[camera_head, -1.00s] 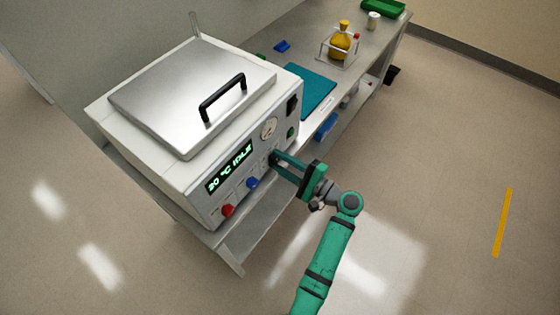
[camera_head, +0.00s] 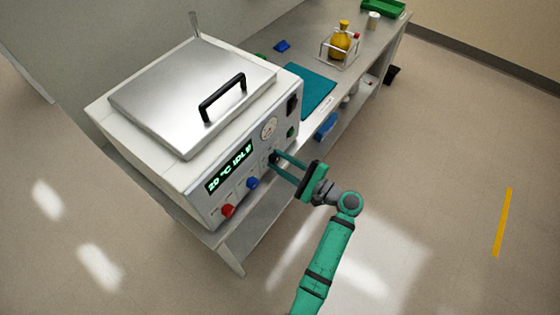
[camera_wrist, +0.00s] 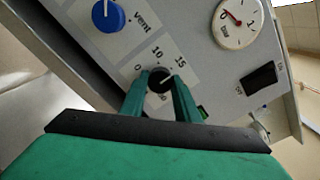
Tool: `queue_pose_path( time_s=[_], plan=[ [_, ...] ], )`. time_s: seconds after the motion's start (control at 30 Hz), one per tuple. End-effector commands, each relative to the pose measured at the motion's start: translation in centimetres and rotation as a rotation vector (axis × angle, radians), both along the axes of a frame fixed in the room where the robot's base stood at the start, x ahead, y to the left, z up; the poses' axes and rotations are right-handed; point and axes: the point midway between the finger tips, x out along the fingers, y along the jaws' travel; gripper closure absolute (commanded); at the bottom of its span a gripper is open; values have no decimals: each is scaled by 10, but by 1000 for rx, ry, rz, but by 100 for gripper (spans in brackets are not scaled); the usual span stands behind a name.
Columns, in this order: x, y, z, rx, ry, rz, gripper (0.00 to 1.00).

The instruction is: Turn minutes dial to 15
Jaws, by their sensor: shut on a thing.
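The minutes dial (camera_wrist: 158,77) is a small black knob on the front panel of a white, metal-lidded unit (camera_head: 170,165). In the wrist view, labels 0, 10 and 15 lie around it. Its white pointer line points to the upper right, on the side of the 15 mark; the exact setting is hard to tell. My gripper (camera_wrist: 160,88) has one green finger on each side of the dial and is shut on it. In the head view the gripper (camera_head: 277,160) reaches the panel from the right and its fingertips largely hide the dial.
A blue vent knob (camera_wrist: 107,15) is left of the dial, with a red knob (camera_head: 228,211) farther along. A gauge (camera_wrist: 237,21) and a black switch (camera_wrist: 260,78) are on the other side. The display (camera_head: 230,167) is lit.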

Motion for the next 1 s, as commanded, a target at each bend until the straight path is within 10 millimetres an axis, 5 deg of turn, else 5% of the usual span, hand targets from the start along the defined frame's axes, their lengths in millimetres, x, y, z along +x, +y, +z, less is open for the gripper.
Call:
queue_pose_path(
  time_s=[0.03,0.07,0.13,0.53,1.0],
  plan=[
    [-1,-3,-1,0,2,-4,94],
    [-1,-3,-1,0,2,-4,64],
    [-1,-2,-1,0,2,-4,52],
    [-4,-8,-1,-1,0,-4,52],
    [-51,-72,-1,0,1,-4,52]
  ],
)
